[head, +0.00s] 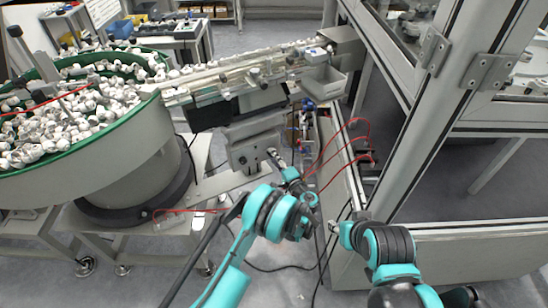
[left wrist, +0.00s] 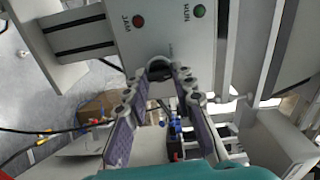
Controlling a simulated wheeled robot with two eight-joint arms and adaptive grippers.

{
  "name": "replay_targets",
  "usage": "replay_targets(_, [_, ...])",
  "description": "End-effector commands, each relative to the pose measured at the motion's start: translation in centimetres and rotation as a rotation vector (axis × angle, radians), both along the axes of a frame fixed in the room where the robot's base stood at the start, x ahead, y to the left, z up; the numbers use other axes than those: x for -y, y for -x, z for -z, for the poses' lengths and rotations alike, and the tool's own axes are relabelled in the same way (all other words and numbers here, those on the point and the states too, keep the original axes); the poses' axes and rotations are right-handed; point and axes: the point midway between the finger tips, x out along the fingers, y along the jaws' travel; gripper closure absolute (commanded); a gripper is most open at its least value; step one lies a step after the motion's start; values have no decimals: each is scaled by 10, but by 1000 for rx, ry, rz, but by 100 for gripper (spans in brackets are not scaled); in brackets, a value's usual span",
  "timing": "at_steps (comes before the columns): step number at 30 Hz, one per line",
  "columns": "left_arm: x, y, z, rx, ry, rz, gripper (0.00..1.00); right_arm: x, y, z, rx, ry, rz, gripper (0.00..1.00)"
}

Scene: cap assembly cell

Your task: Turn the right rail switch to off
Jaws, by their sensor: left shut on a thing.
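The rail's grey control box (head: 250,150) hangs under the feeder rail (head: 245,75) at the centre of the head view. In the left wrist view its panel (left wrist: 155,30) carries a red JAM lamp (left wrist: 138,21), a green RUN lamp (left wrist: 199,11) and a dark round switch knob (left wrist: 158,62) at its edge. My left gripper (head: 273,155) reaches this box. Its fingertips (left wrist: 170,72) are shut on the knob and partly hide it, so its setting cannot be read. My right gripper (head: 338,230) is low at the right, away from the box; its fingers are too small to judge.
A large bowl feeder (head: 140,135) full of white caps stands at the left. A grey bin (head: 325,82) sits at the rail's end. A framed enclosure (head: 420,120) closes the right side. Red tubes (head: 322,160) and cables run beside my left gripper.

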Motion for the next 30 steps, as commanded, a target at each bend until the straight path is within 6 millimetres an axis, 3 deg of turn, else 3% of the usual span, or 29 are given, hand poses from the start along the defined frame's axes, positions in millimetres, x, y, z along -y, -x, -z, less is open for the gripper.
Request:
replay_targets(19, [0, 0, 1, -27, -49, 1, 100, 0, 0, 0, 0, 0, 0, 60])
replay_targets(20, [1, 0, 1, -27, -49, 1, 70, 0, 0, 0, 0, 0, 0, 60])
replay_targets(22, [0, 0, 1, -27, -49, 1, 54, 0, 0, 0, 0, 0, 0, 60])
replay_targets(30, [0, 0, 0, -26, -49, 1, 54, 0, 0, 0, 0, 0, 0, 60])
